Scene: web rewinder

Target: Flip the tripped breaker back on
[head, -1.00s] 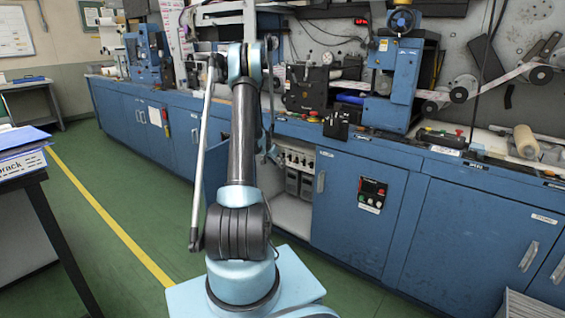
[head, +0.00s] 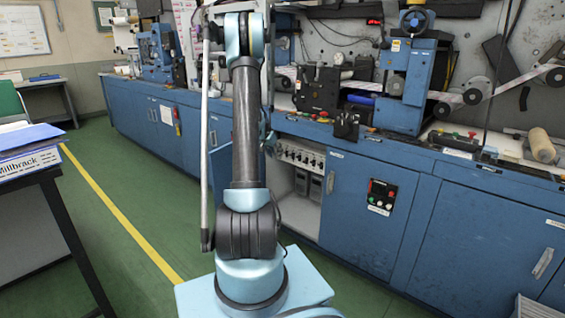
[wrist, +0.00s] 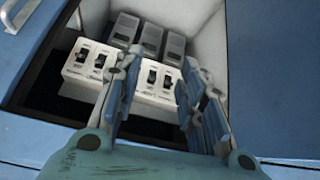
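A row of white breakers (head: 300,155) with black toggles sits inside the open cabinet under the counter. In the wrist view the breaker row (wrist: 90,64) runs across the opening, tilted. Several toggles show left of and between my fingers; part of the row is hidden behind them. Which toggle is tripped I cannot tell. My gripper (wrist: 162,62) is open and empty, its two blue-padded fingers pointing at the breaker row. They overlap the row in the picture; I cannot tell whether they touch. In the head view my arm mostly hides the gripper.
Dark grey modules (wrist: 160,38) stand behind the breakers. The cabinet door (head: 221,163) stands open to the left. A closed door with a control panel (head: 382,194) is to the right. A table with a binder (head: 30,160) is at the left. Green floor (head: 130,215) lies clear between.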

